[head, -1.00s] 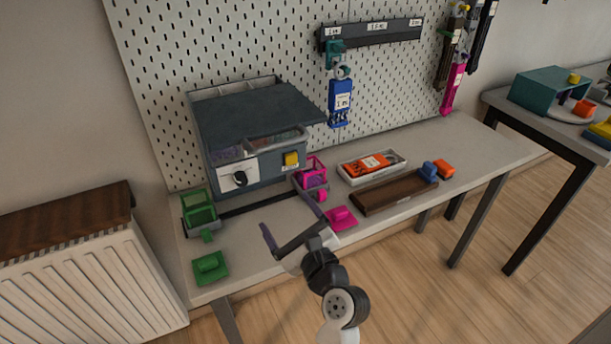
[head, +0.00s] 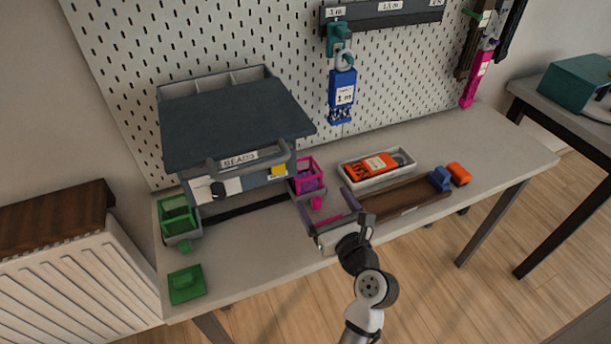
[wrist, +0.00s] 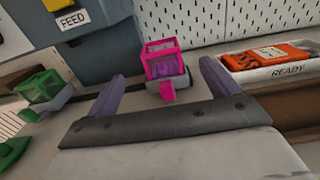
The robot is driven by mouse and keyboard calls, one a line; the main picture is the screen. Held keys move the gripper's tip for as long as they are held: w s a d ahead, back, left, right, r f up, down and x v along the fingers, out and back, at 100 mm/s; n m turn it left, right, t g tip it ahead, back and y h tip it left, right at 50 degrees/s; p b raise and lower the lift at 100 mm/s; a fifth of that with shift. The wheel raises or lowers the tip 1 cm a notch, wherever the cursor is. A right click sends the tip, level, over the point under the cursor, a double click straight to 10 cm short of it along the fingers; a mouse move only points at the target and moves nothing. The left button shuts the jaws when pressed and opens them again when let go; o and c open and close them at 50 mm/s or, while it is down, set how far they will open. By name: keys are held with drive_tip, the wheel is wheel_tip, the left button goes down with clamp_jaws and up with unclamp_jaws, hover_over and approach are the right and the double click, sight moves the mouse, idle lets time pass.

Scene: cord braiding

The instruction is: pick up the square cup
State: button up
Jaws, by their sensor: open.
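A small magenta square cup (head: 308,177) with purple contents stands at the right end of a dark rail, beside the box. In the wrist view the cup (wrist: 163,62) sits beyond and between my fingertips, with a magenta tab facing me. My gripper (head: 329,208) is open and empty, in front of the cup and apart from it. A green cup (head: 178,215), also box-shaped, stands in a grey holder at the rail's left end. It shows at the left of the wrist view (wrist: 42,87).
A dark box labelled BEADS (head: 235,120) stands behind the rail. A white tray (head: 377,178) with an orange item and a brown tray (head: 400,207) lie to the right. A green lid-like piece (head: 186,284) lies front left. The pegboard (head: 240,40) closes off the back.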

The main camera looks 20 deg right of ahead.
sight(310, 178)
drive_tip(key=w+p, duration=0.1)
drive_tip(key=w, duration=0.8)
drive_tip(key=shift+w+a, duration=0.15)
drive_tip(key=shift+w, duration=0.2)
drive_tip(key=c, duration=1.1)
